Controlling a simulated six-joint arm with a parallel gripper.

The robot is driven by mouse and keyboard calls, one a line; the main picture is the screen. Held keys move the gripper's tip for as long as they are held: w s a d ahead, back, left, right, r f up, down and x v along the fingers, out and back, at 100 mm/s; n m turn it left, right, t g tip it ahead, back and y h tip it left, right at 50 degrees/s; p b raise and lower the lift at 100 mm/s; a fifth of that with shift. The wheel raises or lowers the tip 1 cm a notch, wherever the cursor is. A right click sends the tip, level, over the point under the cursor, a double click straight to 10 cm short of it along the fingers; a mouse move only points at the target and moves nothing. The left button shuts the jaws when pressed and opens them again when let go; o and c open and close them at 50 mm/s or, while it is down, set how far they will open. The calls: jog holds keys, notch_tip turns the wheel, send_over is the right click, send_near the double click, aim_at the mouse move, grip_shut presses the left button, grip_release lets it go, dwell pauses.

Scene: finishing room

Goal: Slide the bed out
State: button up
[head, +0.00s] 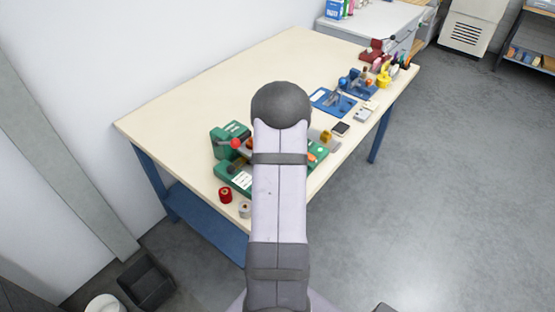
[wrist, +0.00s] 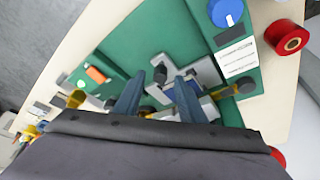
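A green machine (head: 228,138) stands on the near part of the bench, and my arm covers its middle in the head view. In the wrist view its green base (wrist: 140,38) carries grey metal parts (wrist: 205,72), a blue knob (wrist: 226,12), a white label and an orange piece. Which part is the sliding bed I cannot tell for sure. My gripper (wrist: 159,78) is over the machine with its two fingers apart. The gripper is hidden in the head view.
A red roll (head: 225,195) and a pale roll (head: 244,210) stand by the machine at the bench's near edge. A blue device (head: 335,101) and several small tools lie further right on the bench (head: 190,105). The bench's left and back area is clear.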

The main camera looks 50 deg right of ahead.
jog(key=shift+w+d+f, duration=0.15)
jog(key=shift+f, duration=0.4)
grip_shut()
jog(key=shift+s+f, duration=0.1)
jog(key=shift+s, duration=0.1)
jog(key=s+b, duration=0.4)
jog(key=s, duration=0.1)
jog(key=shift+s+f+b, duration=0.1)
jog(key=shift+b, duration=0.2)
jog(key=shift+s+b, duration=0.3)
jog(key=shift+s, duration=0.25)
jog(key=shift+r, duration=0.2)
